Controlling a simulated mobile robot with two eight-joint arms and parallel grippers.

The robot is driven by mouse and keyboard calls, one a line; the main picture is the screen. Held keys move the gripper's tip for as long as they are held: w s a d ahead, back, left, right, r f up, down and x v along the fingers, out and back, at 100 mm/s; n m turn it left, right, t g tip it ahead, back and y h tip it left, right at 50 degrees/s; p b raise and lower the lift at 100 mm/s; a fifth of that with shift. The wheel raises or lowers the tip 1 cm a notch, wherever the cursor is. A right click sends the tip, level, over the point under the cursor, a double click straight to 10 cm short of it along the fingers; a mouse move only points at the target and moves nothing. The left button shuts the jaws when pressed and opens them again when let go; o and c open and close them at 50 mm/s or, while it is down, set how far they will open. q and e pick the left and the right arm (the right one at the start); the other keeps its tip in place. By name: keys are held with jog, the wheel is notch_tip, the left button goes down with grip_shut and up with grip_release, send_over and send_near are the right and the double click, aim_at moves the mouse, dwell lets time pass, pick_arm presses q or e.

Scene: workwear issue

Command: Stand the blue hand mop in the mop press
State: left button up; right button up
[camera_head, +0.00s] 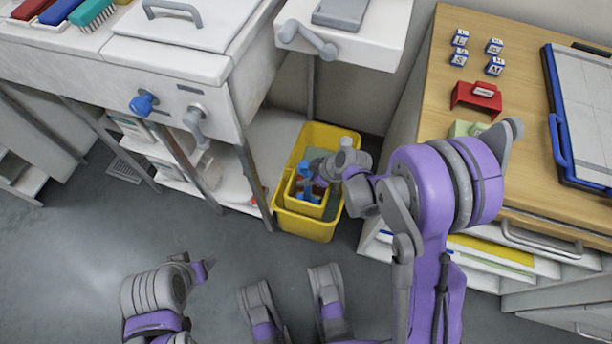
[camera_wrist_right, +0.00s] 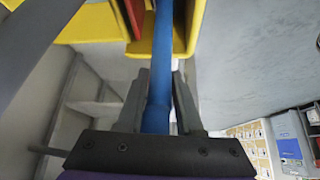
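The yellow bucket (camera_head: 306,229) stands on the floor between the white unit and the wooden-topped counter. A smaller yellow box with red inside, apparently the mop press (camera_head: 297,206), sits at its front. The blue hand mop (camera_head: 306,170) is over the press opening; whether its lower end is inside is unclear. My right gripper (camera_head: 322,168) is above the bucket. In the right wrist view, its fingers (camera_wrist_right: 160,85) close from both sides on the mop's blue handle (camera_wrist_right: 156,117), which runs up past the yellow wall (camera_wrist_right: 190,28).
A white unit (camera_head: 180,60) with a lower shelf stands left of the bucket. A counter (camera_head: 430,110) to the right carries size blocks (camera_head: 495,66), a red holder (camera_head: 476,97) and a blue-edged board (camera_head: 590,120).

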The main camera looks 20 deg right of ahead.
jog(key=o, duration=0.5)
jog(key=p+v, duration=0.2)
jog(key=v, duration=0.5)
jog(key=shift+s+r, duration=0.15)
jog(key=shift+r, duration=0.1)
